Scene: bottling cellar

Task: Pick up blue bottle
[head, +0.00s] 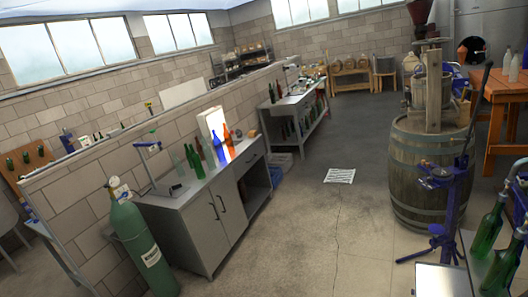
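A small blue bottle (217,140) appears to stand upright in front of the bright light panel (213,123) on the grey counter (188,192) left of centre. A blue streak of light lies on the counter below it. My gripper is not in view.
A green gas cylinder (142,245) stands at the counter's left end. A barrel (428,174) with a press on top, a blue stand (446,225) and green bottles (487,226) are at the right. Open concrete floor (300,230) lies between, with a white floor grate (340,176).

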